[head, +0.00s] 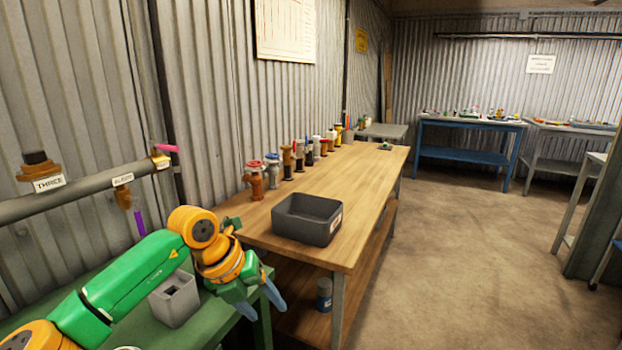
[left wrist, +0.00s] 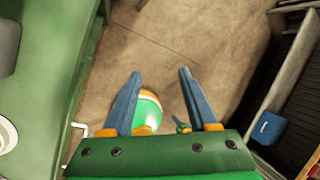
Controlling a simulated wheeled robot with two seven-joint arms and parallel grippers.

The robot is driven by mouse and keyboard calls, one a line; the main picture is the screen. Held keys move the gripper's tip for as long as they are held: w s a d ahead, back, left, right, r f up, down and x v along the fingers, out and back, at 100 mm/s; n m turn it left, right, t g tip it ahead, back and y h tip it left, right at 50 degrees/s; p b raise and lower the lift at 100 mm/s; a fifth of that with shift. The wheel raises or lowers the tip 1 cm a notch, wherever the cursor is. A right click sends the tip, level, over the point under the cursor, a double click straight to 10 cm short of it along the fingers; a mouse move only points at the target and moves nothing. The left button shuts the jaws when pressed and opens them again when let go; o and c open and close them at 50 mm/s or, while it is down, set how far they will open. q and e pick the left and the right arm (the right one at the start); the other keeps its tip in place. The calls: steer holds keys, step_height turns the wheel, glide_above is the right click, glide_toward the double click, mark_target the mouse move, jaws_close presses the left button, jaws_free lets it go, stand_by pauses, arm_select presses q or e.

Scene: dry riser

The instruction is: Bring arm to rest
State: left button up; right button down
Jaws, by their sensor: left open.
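My left arm (head: 135,275) reaches in from the left in the head view, green with orange joints. My left gripper (head: 262,302) hangs beside the right end of the green bench, with its blue fingers pointing down and to the right. In the left wrist view the two blue fingers of the left gripper (left wrist: 155,95) are spread apart with nothing between their tips. Below them I see bare floor (left wrist: 185,30). My right gripper is not in the head view.
A grey box (head: 174,298) stands on the green bench (head: 215,318), close to my left arm. A pipe (head: 75,195) with tags runs along the wall. A wooden table (head: 350,195) holds a dark bin (head: 308,218) and several valves. The floor at right (head: 460,260) is clear.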

arm_select(q)
steer(key=s+d+f+n+h+p, duration=0.1)
steer(key=d+n+h+p, duration=0.1)
steer(key=d+h, duration=0.35)
steer(key=d+f+n+h+p, duration=0.1)
steer(key=d+f+n+h, duration=0.1)
steer(key=d+n+h, duration=0.3)
steer(key=w+a+f+n+t+y+p, duration=0.25)
steer(key=a+f+n+t+y, duration=0.2)
steer(key=f+n+t, duration=0.55)
steer(key=s+a+f+n+g+y+p, duration=0.2)
steer(key=s+a+f+n+y, duration=0.45)
steer(key=f, duration=0.65)
steer(key=s+a+f+n+g+y, duration=0.1)
steer(key=s+a+f+n+g, duration=0.2)
steer(key=s, duration=0.9)
steer(key=s+a+f+n+g+y+p, duration=0.1)
steer(key=s+a+f+n+g, duration=0.2)
steer(key=s, duration=0.9)
steer(key=s+a+f+n+g+y+p, duration=0.1)
steer(key=s+a+f+n+g, duration=0.2)
steer(key=s+f, duration=0.4)
steer(key=s, duration=0.5)
steer(key=shift+s+a+f+g, duration=0.25)
steer(key=shift+s+f+g, duration=0.05)
steer(key=shift+f, duration=0.1)
steer(key=shift+y, duration=0.25)
